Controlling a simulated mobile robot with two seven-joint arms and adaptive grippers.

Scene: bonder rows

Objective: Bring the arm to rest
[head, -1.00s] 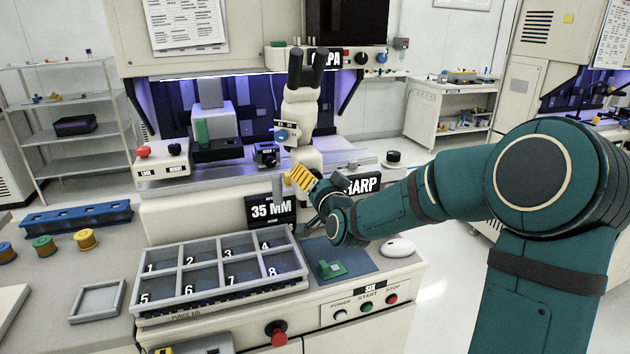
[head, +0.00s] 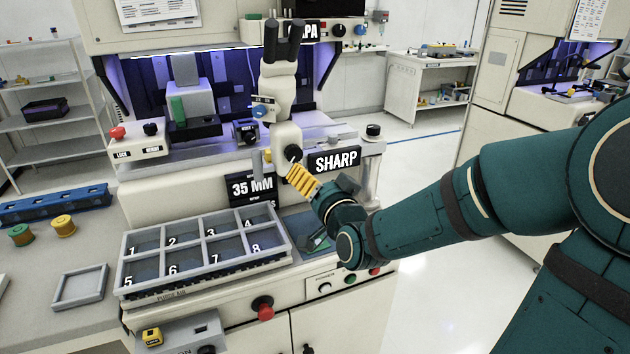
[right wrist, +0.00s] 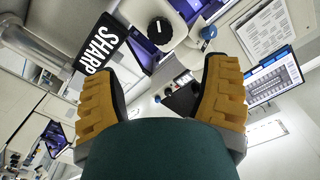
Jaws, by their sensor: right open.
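My right arm comes in from the right in the head view. Its gripper (head: 300,180) has ridged yellow fingers and is in front of the bonder, just left of and below the SHARP sign (head: 334,162). In the right wrist view the two yellow fingers (right wrist: 160,80) stand apart with nothing between them. The SHARP sign (right wrist: 100,48) and a black knob (right wrist: 160,30) show beyond them. My left gripper is not in view.
The grey numbered tray (head: 190,290) sits below and left of the gripper. The microscope (head: 278,85) stands close above it. The 35 MM sign (head: 250,188) is beside it. An empty square frame (head: 80,288) lies at the left. Open floor (head: 430,240) shows beyond my forearm.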

